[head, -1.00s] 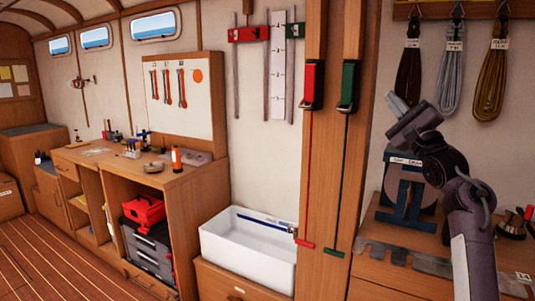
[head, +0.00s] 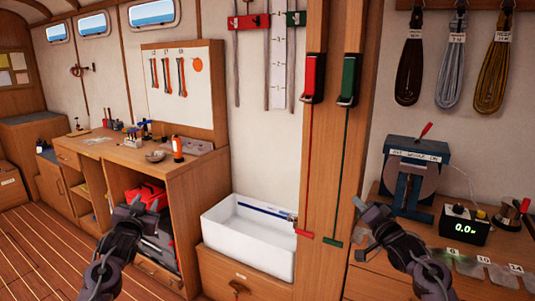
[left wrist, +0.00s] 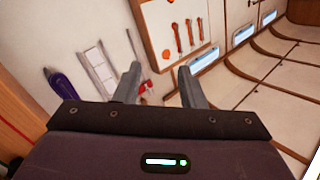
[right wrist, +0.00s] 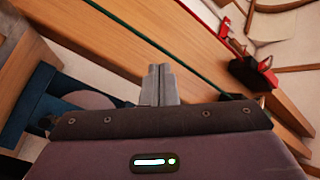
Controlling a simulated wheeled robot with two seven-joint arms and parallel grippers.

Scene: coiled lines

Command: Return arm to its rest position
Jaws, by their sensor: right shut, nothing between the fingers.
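My left gripper (head: 136,203) is in the lower left of the head view, in front of the wooden workbench. Its two fingers stand apart with nothing between them in the left wrist view (left wrist: 158,80). My right gripper (head: 358,206) is at the lower right, in front of the wooden post and left of the right-hand bench. In the right wrist view its fingers (right wrist: 158,85) are together with nothing held. Both arms come up from the bottom of the head view, clear of the coils on the wall.
Three coiled lines, brown (head: 411,70), grey (head: 452,70) and yellow (head: 494,70), hang at upper right. Below are a blue device (head: 405,185) and a display box (head: 465,226). A white sink (head: 250,245) stands mid-view. A red toolbox (head: 147,195) sits under the workbench.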

